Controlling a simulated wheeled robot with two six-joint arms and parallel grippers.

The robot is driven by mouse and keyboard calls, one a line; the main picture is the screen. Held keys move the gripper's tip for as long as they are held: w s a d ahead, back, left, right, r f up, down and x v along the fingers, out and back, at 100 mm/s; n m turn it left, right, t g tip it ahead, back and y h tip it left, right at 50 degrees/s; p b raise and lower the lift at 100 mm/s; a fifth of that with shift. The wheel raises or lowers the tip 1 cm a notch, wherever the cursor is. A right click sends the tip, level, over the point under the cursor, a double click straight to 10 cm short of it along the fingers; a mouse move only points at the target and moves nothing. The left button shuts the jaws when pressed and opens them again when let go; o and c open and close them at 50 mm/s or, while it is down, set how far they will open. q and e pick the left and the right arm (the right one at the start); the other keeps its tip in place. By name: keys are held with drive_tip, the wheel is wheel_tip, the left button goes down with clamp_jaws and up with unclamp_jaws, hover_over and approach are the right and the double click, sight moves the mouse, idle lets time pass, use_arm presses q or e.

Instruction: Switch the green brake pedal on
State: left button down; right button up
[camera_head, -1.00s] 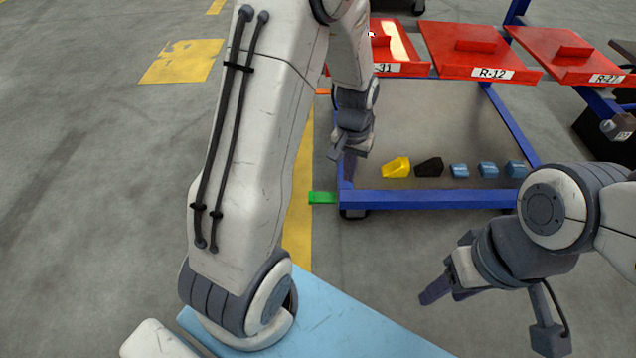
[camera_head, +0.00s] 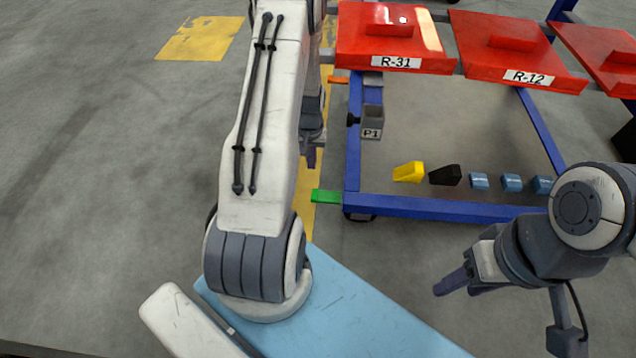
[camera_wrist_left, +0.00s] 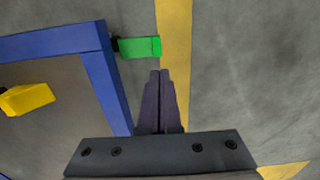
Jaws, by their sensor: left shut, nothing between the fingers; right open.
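The green brake pedal (camera_head: 326,196) sticks out to the left from the near left corner of the blue cart frame (camera_head: 430,208). It also shows in the left wrist view (camera_wrist_left: 139,47), just beyond my fingertips. My left gripper (camera_head: 311,160) is shut and empty. It is above the floor near the pedal, with a visible gap between fingertips and pedal in the left wrist view (camera_wrist_left: 160,74). My left arm hides part of that gripper in the head view. My right gripper (camera_head: 452,288) is open and empty, at the lower right, away from the cart.
Red trays (camera_head: 390,38) sit on top of the cart.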

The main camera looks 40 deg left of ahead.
use_arm(q)
drive_tip(key=shift+w+d, duration=0.15)
drive_tip(key=shift+w, duration=0.05)
drive_tip(key=b, duration=0.9)
approach(313, 193)
wheel_tip(313, 193, down, 7)
drive_tip(key=shift+d+r, duration=0.1)
